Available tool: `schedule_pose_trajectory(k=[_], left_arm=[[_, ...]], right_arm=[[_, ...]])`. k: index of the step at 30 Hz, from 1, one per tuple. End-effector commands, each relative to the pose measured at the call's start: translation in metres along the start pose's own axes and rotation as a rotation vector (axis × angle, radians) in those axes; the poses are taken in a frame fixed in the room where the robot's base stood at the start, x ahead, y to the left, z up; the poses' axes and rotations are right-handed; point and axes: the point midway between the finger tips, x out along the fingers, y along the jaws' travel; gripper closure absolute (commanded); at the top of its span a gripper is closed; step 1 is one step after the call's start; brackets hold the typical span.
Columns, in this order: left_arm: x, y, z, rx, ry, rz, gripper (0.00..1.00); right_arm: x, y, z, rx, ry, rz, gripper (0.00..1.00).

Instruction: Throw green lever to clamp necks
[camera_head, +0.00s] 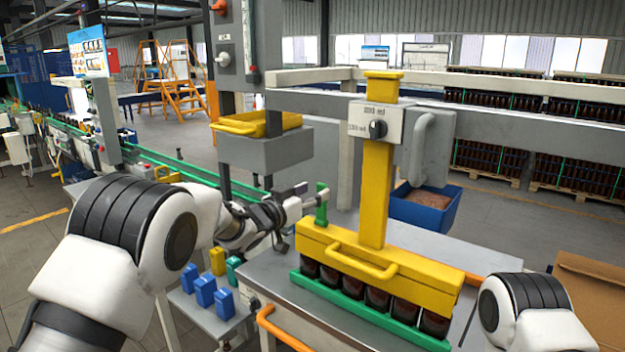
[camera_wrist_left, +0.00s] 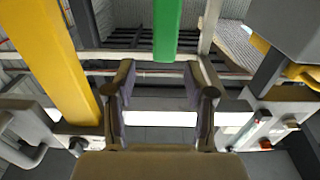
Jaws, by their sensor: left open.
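The green lever (camera_head: 321,204) stands upright at the left end of the yellow clamp head (camera_head: 375,262). It also shows in the left wrist view (camera_wrist_left: 167,28), beyond and between my fingers. My left gripper (camera_head: 303,196) is just left of the lever in the head view, open and empty; its spread fingers also show in the left wrist view (camera_wrist_left: 160,85). I see no contact with the lever. A row of amber bottles (camera_head: 376,300) stands under the clamp head in a green tray (camera_head: 352,308); their necks are hidden. My right gripper is out of view.
A yellow post (camera_head: 376,180) rises from the clamp head, with a grey dial box (camera_head: 377,122) near its top. A blue bin (camera_head: 426,210) is behind. Blue, yellow and teal blocks (camera_head: 205,290) stand on a low shelf at left. A cardboard box (camera_head: 592,300) is at right.

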Motion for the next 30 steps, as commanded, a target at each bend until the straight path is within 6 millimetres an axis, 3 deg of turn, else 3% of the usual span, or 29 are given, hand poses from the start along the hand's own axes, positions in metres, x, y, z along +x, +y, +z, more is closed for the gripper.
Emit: schedule_pose_trajectory(k=[1, 7, 17, 18, 22, 30], left_arm=[[0.01, 0.0, -0.004, -0.001, 0.0, 0.001, 0.46], [0.038, -0.001, -0.001, -0.002, -0.002, -0.001, 0.46], [0.045, -0.001, 0.002, -0.003, -0.002, -0.002, 0.46], [0.045, -0.001, 0.002, -0.003, -0.002, -0.002, 0.53], [0.045, -0.001, 0.002, -0.003, -0.002, -0.002, 0.99], [0.044, -0.001, 0.004, -0.003, 0.003, -0.002, 1.0]], right_arm=[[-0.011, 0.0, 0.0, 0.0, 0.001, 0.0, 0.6], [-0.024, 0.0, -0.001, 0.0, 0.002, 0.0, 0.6], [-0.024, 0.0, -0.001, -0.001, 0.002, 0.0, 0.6], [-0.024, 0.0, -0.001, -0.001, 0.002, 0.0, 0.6], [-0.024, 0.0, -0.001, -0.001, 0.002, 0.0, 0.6], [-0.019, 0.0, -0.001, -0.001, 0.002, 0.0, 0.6]])
